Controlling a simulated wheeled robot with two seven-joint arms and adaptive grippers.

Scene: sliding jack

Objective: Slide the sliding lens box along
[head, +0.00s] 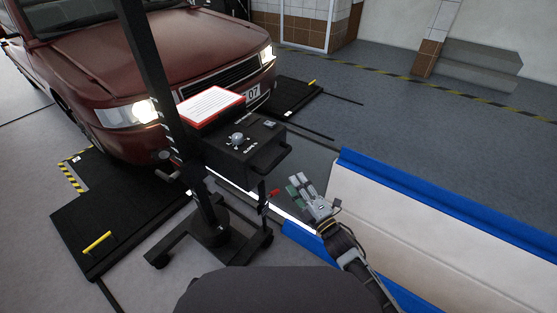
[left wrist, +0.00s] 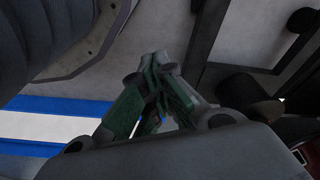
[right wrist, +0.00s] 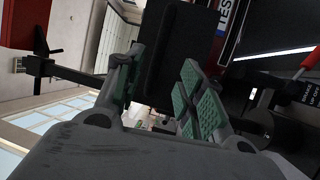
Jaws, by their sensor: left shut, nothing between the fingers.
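The lens box (head: 238,155) is a black box with a round silver knob on top and a black handle at its right side. It sits on a black upright stand in front of the red car. My right gripper (head: 301,186) is in front and to the right of the box, apart from it. In the right wrist view, its green-padded fingers (right wrist: 165,85) are spread with nothing seen between them. In the left wrist view, my left gripper (left wrist: 157,72) has its fingertips together over the floor, with nothing between them.
The black post (head: 152,75) rises beside the box, and its wheeled base (head: 212,240) stands on the floor. The red car (head: 180,60) is close behind. A blue-edged lift bed (head: 430,220) is at right.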

